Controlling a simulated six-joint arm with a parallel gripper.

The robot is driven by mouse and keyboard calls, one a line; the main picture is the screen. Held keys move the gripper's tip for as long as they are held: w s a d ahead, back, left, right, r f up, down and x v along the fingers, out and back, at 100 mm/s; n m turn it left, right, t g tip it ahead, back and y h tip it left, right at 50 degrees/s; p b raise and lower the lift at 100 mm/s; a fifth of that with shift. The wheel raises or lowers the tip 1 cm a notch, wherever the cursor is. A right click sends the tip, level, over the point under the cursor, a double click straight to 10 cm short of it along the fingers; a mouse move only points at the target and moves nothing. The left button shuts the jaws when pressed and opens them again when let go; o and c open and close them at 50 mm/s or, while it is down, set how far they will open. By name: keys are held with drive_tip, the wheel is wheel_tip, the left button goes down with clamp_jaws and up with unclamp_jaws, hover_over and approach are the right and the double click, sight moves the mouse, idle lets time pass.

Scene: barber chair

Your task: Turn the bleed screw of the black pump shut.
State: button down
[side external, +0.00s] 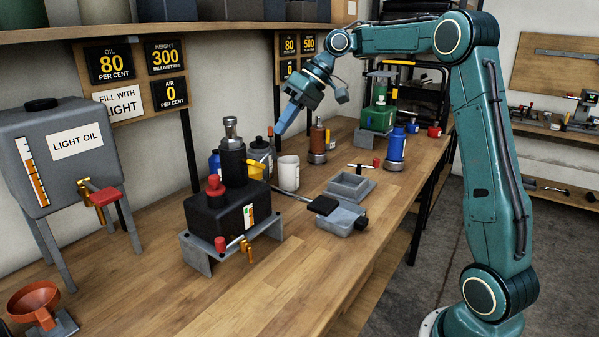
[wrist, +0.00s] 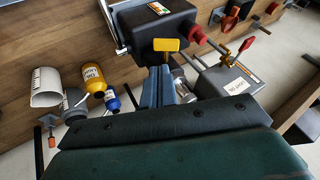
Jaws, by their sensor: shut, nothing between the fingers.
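The black pump (side external: 220,212) stands on a grey bracket on the bench in the side view, with a dark cylinder on top, red knobs and brass fittings at the front. A yellow handle (side external: 256,168) shows behind its cylinder. In the wrist view the black pump (wrist: 180,20) is at the top, with the yellow T-shaped handle (wrist: 167,45) on its near side and a red knob (wrist: 198,34) at the right. I cannot tell which fitting is the bleed screw. My gripper (side external: 281,131) is shut and empty, above and behind the pump; its fingers (wrist: 158,75) appear just below the yellow handle in the wrist view.
A white cup (side external: 288,173), a grey tray (side external: 350,188) and a grey pedal block (side external: 342,217) lie right of the pump. A brown bottle (side external: 317,138) and blue bottle (side external: 397,146) stand farther back. The oil tank (side external: 62,155) is at left.

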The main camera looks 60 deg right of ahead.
sight(256, 164)
drive_tip(key=shift+v, duration=2.05)
drive_tip(key=shift+s+d, duration=0.1)
drive_tip(key=shift+s, duration=0.1)
drive_tip(key=shift+s+d+f+m+t, duration=0.1)
drive_tip(key=shift+s+d+m+t, duration=0.1)
drive_tip(key=shift+s+m+t, duration=0.45)
drive_tip(key=shift+s+d+f+m+t, duration=0.1)
drive_tip(key=shift+s+d+m+t, duration=0.1)
drive_tip(key=shift+s+m+t, duration=0.45)
drive_tip(key=shift+s+d+f+m+t, duration=0.15)
drive_tip(key=shift+s+m+t, duration=0.25)
drive_tip(key=shift+m+t, duration=0.55)
drive_tip(key=shift+w, duration=0.1)
drive_tip(key=s+a+f+x, duration=0.1)
drive_tip(key=x, duration=1.1)
drive_tip(key=shift+f, duration=0.45)
